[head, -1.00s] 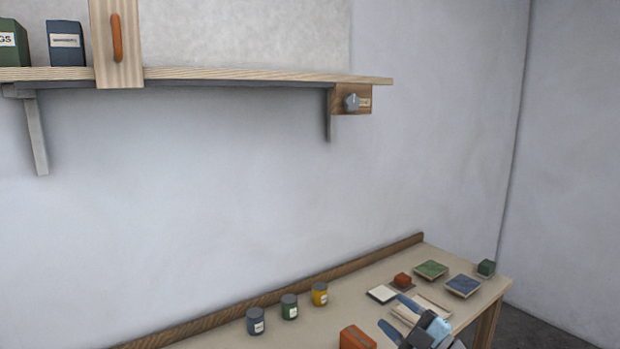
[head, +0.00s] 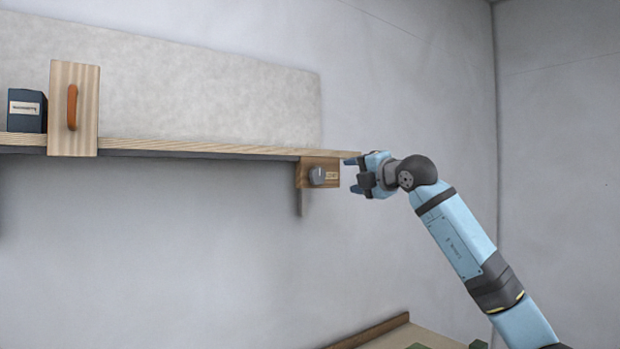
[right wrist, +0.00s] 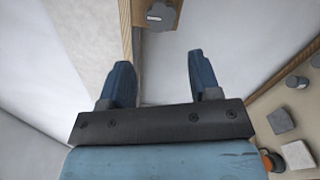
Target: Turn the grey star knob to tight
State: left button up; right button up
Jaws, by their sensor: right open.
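The grey star knob (head: 317,176) sits on the face of a small wooden block (head: 305,172) under the right end of the shelf, with a pale label beside it. In the right wrist view the knob (right wrist: 158,15) is at the top edge, beyond the fingertips and between their lines. My right gripper (head: 352,176) is open and empty, just right of the knob and apart from it. Its two blue fingers also show in the right wrist view (right wrist: 158,75). My left gripper is not in view.
The wooden shelf (head: 220,149) runs left from the block. A bench (head: 405,338) lies below right. The wall area below the shelf is clear.

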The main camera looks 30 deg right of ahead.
aim_at(320, 176)
jog(key=w+p, duration=0.1)
jog(key=w, duration=0.3)
jog(key=w+p, duration=0.1)
jog(key=w, duration=0.3)
jog(key=w+a+p, duration=0.1)
jog(key=w+p, duration=0.1)
jog(key=w, duration=0.2)
jog(key=shift+w, duration=0.1)
jog(key=shift+w+a+f, duration=0.1)
jog(key=shift+w, duration=0.3)
jog(key=c, duration=0.5)
